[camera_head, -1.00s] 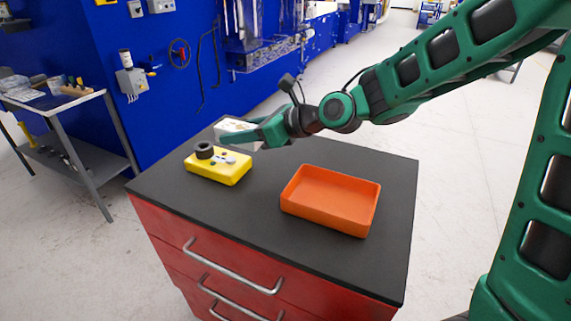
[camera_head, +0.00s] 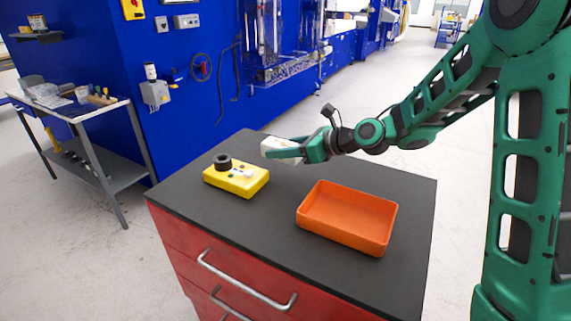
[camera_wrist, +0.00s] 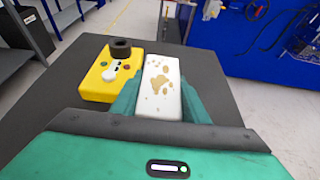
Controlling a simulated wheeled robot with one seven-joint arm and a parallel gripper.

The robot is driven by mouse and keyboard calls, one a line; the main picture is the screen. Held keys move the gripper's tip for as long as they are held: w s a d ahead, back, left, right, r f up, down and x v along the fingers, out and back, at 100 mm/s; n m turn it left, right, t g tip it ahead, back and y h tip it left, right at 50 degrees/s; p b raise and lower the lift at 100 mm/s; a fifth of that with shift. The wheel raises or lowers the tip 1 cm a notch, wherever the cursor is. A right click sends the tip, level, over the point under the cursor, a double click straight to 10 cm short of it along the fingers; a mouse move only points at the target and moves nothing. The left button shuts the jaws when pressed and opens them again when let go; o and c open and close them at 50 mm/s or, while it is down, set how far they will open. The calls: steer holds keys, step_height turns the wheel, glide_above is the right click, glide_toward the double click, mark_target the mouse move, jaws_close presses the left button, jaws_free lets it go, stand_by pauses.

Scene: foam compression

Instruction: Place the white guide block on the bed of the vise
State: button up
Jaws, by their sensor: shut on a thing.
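A white block (camera_head: 280,145) with brown blotches is between the fingers of my gripper (camera_head: 284,152). In the wrist view the white block (camera_wrist: 161,78) lies lengthwise between the two green fingers of my gripper (camera_wrist: 160,95), which are shut on its sides. It appears to be held over the back part of the dark cabinet top; its height above the top is hard to tell. A yellow box (camera_head: 236,178) with a black ring-shaped part and small pale pieces on top stands to the left of the block, apart from it. I cannot make out a plain vise shape.
An open, empty orange tray (camera_head: 347,217) stands on the right of the dark top (camera_head: 240,222) of a red drawer cabinet. The top between yellow box and tray is clear. A blue wall is behind; a grey side table (camera_head: 75,112) stands at the left.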

mark_target(287, 169)
steer(key=shift+w+d+f, duration=0.8)
steer(key=shift+w, duration=0.25)
steer(key=shift+f, duration=2)
steer(key=o, duration=1.2)
steer(key=shift+f, duration=0.1)
